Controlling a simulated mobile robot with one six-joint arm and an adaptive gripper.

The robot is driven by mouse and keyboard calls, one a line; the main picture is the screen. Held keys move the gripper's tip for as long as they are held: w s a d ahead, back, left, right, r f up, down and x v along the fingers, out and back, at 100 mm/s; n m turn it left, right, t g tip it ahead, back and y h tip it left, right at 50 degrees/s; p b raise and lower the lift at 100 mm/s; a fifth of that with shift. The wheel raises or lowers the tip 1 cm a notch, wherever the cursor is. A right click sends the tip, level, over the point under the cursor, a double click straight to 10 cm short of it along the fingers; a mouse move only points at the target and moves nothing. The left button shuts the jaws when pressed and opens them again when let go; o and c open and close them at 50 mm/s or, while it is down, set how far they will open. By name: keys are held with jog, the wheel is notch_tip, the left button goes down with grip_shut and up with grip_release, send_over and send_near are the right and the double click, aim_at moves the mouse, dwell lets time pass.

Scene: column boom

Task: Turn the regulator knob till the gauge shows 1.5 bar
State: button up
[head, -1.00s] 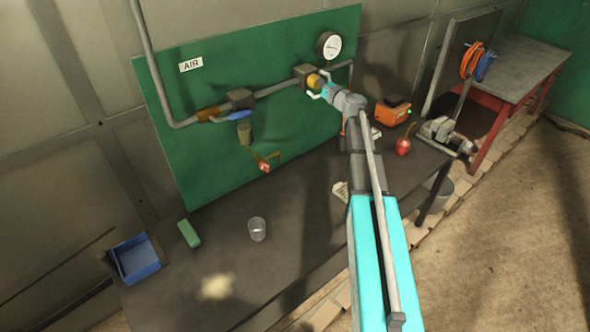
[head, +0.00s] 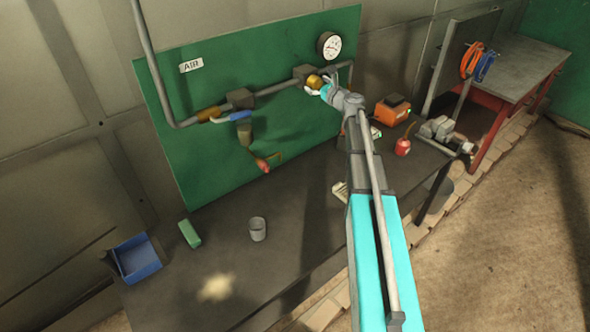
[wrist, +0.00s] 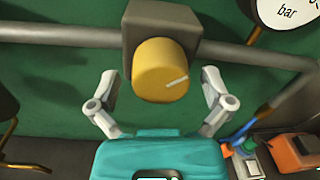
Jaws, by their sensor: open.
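The yellow regulator knob (head: 314,81) sits on a grey block on the pipe across the green panel. In the wrist view the knob (wrist: 160,68) shows a white mark pointing right and slightly up. My gripper (wrist: 160,82) is open, one finger on each side of the knob, with gaps on both sides; I cannot tell how deep the fingers reach. In the head view my gripper (head: 321,84) is in front of the knob. The round white gauge (head: 329,45) is above right of the knob; its reading is too small to tell. In the wrist view the gauge (wrist: 288,12) is cut off, showing "bar".
The bench below holds a grey cup (head: 257,229), a green block (head: 189,234), a blue bin (head: 137,258), an orange box (head: 392,110) and a red container (head: 403,146). The pipe (wrist: 65,35) runs close behind the fingers.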

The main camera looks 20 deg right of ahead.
jog(key=shift+m, duration=0.3)
jog(key=v, duration=1.4)
jog(key=s+a+f+n+g+b, duration=0.3)
jog(key=a+f+n+g+b, duration=0.1)
jog(key=a+f+n, duration=0.3)
jog(key=s+a+f+n+g+y+b, duration=0.1)
jog(key=s+a+f+n+g+b, duration=0.3)
jog(key=a+f+n, duration=0.4)
jog(key=a+f+g, duration=0.1)
jog(key=a+f, duration=0.2)
jog(key=f, duration=0.1)
jog(key=shift+s+a+n, duration=0.15)
jog(key=shift+a+n, duration=0.1)
jog(key=shift+n, duration=0.05)
jog(key=s+a+f+n+g+h, duration=0.2)
jog(key=s+f+n+g+h, duration=0.1)
jog(key=s+n, duration=0.4)
jog(key=s+a+f+n+g+h, duration=0.2)
jog(key=s+f+n+g+h, duration=0.2)
jog(key=s+n, duration=0.3)
jog(key=s+f+g, duration=0.1)
jog(key=s, duration=0.1)
jog(key=shift+s+a+n, duration=0.35)
jog(key=shift+a+n, duration=0.05)
